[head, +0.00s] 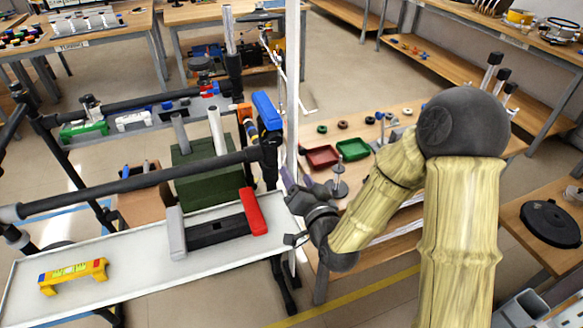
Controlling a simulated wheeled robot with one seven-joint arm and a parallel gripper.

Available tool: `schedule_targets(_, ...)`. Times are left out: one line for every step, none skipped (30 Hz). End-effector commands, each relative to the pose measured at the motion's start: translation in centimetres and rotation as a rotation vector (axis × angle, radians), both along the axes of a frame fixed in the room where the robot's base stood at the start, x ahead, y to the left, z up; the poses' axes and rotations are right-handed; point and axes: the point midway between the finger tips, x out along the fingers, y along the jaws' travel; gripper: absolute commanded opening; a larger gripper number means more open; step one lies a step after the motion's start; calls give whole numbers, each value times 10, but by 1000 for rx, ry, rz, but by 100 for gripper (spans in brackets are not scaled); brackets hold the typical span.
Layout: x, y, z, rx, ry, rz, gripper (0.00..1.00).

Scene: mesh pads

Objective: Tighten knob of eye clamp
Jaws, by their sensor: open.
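A black clamp (268,153) sits where the long black pipe (150,182) ends, left of the white post. A blue block-like part (267,111) stands just above it, with an orange part (244,112) to its left. I cannot tell for certain which part is the eye clamp's knob. My gripper (298,180) is beside the white post, a little below and right of the clamp. It is open, and its fingers point up and left. I see nothing between them. The arm covers part of the bench behind.
The thin white post (292,75) rises close to the gripper. Red (322,156) and green (353,149) trays lie on the wooden bench behind the arm.

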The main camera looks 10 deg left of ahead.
Motion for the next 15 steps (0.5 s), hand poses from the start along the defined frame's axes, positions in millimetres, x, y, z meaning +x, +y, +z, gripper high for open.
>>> schedule_targets(1, -3, -1, -22, 6, -2, 59)
schedule_targets(2, -5, -3, -41, 14, -2, 59)
schedule_targets(3, -8, -6, -73, 27, -4, 59)
schedule_targets(5, -12, -8, -101, 39, -4, 59)
schedule_targets(5, -15, -11, -131, 54, -5, 59)
schedule_targets(7, -22, -16, -177, 76, -8, 59)
schedule_targets(8, -28, -19, -215, 95, -10, 59)
schedule_targets(9, -34, -23, -254, 117, -13, 59)
schedule_targets(9, -43, -27, -305, 146, -17, 59)
schedule_targets(9, -51, -31, -345, 171, -22, 59)
schedule_targets(9, -59, -34, -381, 195, -26, 59)
schedule_targets(7, -70, -38, -429, 229, -31, 59)
schedule_targets(6, -78, -41, -464, 255, -36, 59)
schedule_targets(5, -87, -43, -497, 282, -41, 59)
schedule_targets(2, -98, -47, -541, 319, -46, 59)
